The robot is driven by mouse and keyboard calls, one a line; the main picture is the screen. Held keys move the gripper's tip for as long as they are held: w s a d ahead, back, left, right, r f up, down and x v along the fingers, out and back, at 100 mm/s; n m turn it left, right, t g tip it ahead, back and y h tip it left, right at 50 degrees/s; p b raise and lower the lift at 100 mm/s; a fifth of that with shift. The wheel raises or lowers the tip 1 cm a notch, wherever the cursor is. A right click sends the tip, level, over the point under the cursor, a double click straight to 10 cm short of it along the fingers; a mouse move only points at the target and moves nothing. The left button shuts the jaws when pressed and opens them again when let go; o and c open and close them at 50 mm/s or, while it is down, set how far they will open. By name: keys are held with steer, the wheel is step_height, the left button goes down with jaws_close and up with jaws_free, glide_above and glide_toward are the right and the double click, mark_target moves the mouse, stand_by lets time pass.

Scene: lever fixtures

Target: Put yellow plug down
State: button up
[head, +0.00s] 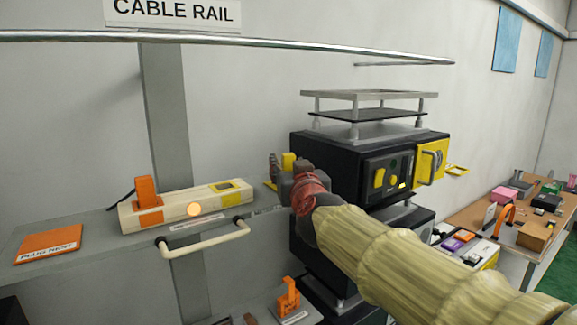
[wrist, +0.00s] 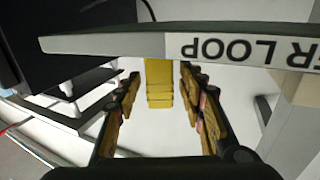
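The yellow plug (wrist: 158,82) shows in the wrist view as a ribbed yellow block, between and beyond the fingertips of my gripper (wrist: 158,78). Pale gaps show on both sides of it, so the fingers stand apart from it. In the head view a yellow piece of the plug (head: 288,160) shows at the right end of the grey shelf (head: 75,240), beside my gripper (head: 273,170). My wrist hides much of that spot. In the wrist view the shelf edge labelled "ER LOOP" hides the plug's far end.
An orange plug (head: 148,200) stands in a cream power strip (head: 180,207) on the shelf. An orange "PLUG NEST" pad (head: 48,246) lies at the left. A black machine (head: 335,160) with a yellow switch box (head: 430,160) stands close right of my gripper. A rail (head: 230,42) runs above.

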steer(key=shift+r, duration=0.1)
steer(key=shift+s+r, duration=0.1)
steer(key=shift+s, duration=0.1)
steer(key=s+d+p, duration=0.2)
steer(key=s, duration=0.9)
steer(key=shift+s+d, duration=0.2)
steer(key=s+d+f+m+g+h, duration=0.1)
steer(key=s+d+f+g, duration=0.5)
steer(key=s+f, duration=0.7)
steer(key=s+d+f+m+g+h, duration=0.1)
steer(key=s+d+f+g+h, duration=0.1)
steer(key=s+d+f+g, duration=0.4)
steer(key=s+d+f, duration=0.5)
steer(key=s+f, duration=0.2)
steer(key=f, duration=0.4)
steer(key=shift+s+f, duration=0.2)
steer(key=shift+f, duration=0.1)
steer(key=shift+d, duration=0.1)
